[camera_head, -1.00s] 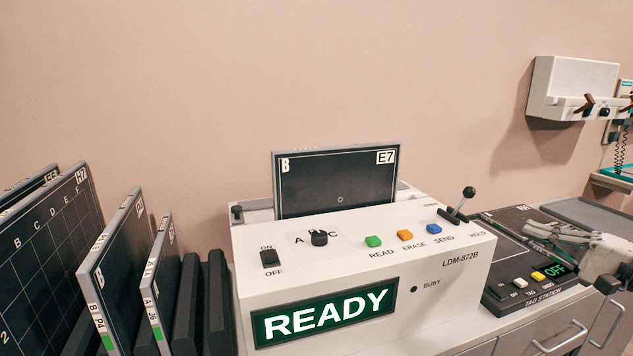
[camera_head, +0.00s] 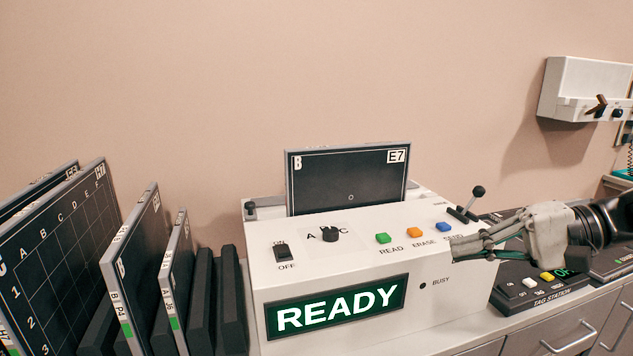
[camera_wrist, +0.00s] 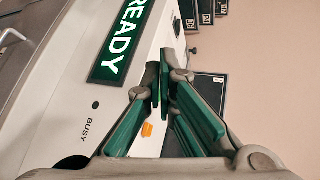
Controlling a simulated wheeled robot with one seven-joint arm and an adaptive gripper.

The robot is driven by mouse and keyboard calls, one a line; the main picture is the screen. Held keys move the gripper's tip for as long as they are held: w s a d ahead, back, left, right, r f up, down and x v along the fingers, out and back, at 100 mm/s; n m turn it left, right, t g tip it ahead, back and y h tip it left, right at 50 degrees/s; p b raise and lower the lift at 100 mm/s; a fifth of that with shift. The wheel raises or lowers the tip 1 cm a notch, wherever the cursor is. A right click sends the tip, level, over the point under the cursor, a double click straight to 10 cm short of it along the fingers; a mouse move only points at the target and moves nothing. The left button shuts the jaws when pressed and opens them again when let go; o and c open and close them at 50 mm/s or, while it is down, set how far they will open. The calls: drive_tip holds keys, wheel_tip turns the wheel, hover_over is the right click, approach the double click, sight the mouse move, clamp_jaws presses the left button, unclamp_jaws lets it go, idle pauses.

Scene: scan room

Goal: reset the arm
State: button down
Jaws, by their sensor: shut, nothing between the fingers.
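My gripper (camera_head: 462,246) is at the right in the head view, in front of the right end of the white reader machine (camera_head: 345,262). Its green-padded fingers are shut together and empty. In the wrist view, the gripper's fingertips (camera_wrist: 160,85) are close together in front of the machine's top and front edge. They cover part of its panel there, with one orange button (camera_wrist: 147,129) showing beside them. In the head view the gripper overlaps the SEND and HOLD end of the panel. I cannot tell whether it touches the machine.
The READY display (camera_head: 337,307) is lit. A dark plate marked B and E7 (camera_head: 348,178) stands in the machine. Several plates stand in a rack (camera_head: 233,300) at the left. A white wall unit (camera_head: 590,85) hangs above.

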drive_tip(key=s+a+f+n+g+h, duration=0.1)
drive_tip(key=s+a+g+h, duration=0.2)
drive_tip(key=s, duration=0.5)
drive_tip(key=s+a+f+n+g+h, duration=0.1)
drive_tip(key=s+a+n+g+h, duration=0.15)
drive_tip(key=s+a, duration=0.45)
drive_tip(key=s+d+f+t+h, duration=0.3)
drive_tip(key=s+d+h, duration=0.3)
drive_tip(key=s+h, duration=0.3)
wheel_tip(320, 180, up, 17)
drive_tip(key=s+n+t+y+p, duration=0.1)
drive_tip(key=t+p, duration=0.1)
drive_tip(key=p, duration=1.3)
drive_tip(key=shift+s+d+r+t+p, duration=0.15)
drive_tip(key=shift+s+d+t+p, duration=0.1)
drive_tip(key=shift+t+p, duration=0.1)
